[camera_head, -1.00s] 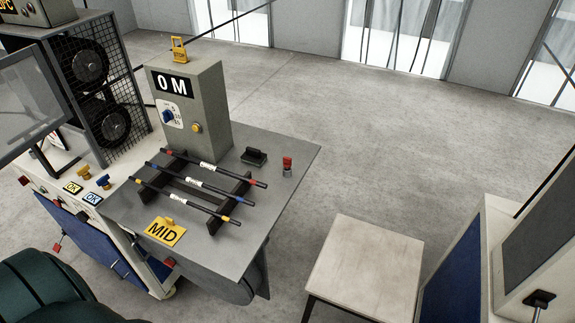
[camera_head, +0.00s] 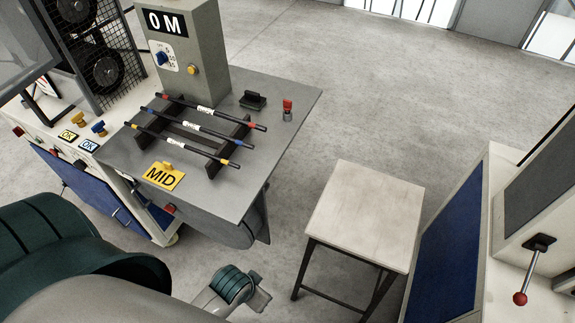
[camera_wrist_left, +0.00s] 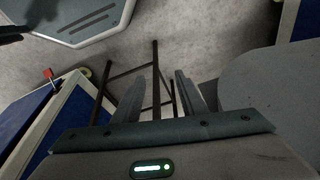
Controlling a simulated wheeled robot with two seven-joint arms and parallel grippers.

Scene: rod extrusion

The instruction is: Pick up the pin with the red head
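The pin with the red head (camera_head: 287,109) stands upright on the grey table (camera_head: 215,198), near its right back edge in the head view. Its red head is on top and its lower part is grey. My left gripper (camera_wrist_left: 158,95) is open and empty in the left wrist view, with its two fingers apart over the floor and dark stand legs. The end of my left arm shows low in the head view, in front of the table and well away from the pin. The pin does not show clearly in the wrist view. My right gripper is not in view.
Three black rods (camera_head: 190,120) with coloured ends lie on a rack left of the pin. A black block (camera_head: 253,100) sits close by. A yellow MID sign (camera_head: 164,176) is at the front. A pale stool (camera_head: 365,213) and a blue-panelled machine (camera_head: 447,245) stand to the right.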

